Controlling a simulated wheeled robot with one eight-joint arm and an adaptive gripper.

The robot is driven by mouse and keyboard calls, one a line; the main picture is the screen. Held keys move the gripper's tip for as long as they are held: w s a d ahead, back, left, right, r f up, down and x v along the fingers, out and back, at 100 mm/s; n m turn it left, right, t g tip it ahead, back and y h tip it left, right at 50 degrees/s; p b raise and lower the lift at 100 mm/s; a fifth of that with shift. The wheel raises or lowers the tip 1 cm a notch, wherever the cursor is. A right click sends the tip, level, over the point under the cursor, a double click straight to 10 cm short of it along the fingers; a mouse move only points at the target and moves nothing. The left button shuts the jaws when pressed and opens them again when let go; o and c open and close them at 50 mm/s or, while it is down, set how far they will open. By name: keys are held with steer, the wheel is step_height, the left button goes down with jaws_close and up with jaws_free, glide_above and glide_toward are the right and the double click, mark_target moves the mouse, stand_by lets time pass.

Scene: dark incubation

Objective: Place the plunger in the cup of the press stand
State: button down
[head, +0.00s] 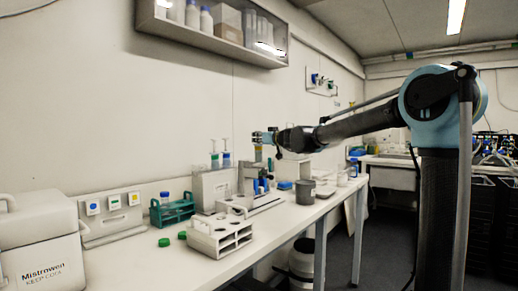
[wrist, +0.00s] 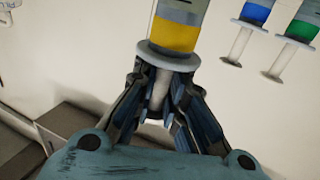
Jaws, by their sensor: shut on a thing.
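My gripper (wrist: 160,95) is shut on the plunger (wrist: 176,34), around its pale rod just beside the round grey flange. The plunger has a yellow band and a clear-grey barrel that runs out of the top of the wrist view. In the head view my gripper (head: 264,138) is up over the bench, and the plunger's yellow part (head: 258,152) shows small beneath it. A grey upright (head: 247,178) below it may be the press stand. Its cup cannot be made out.
A green-banded plunger (head: 214,160) and a blue-banded one (head: 226,159) stand in a grey holder (head: 212,188) left of my gripper. A white rack (head: 219,238), green tube rack (head: 172,211) and dark grey pot (head: 305,192) stand on the bench. A shelf (head: 213,30) hangs above.

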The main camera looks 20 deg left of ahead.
mark_target(258, 144)
step_height(258, 144, down, 3)
steer(key=shift+f, duration=0.15)
steer(key=c, duration=1.6)
jaws_free()
steer(key=shift+c, duration=0.2)
steer(key=shift+s+d, duration=0.1)
steer(key=v, duration=1.1)
steer(key=shift+s+d, duration=0.2)
steer(key=shift+d, duration=0.1)
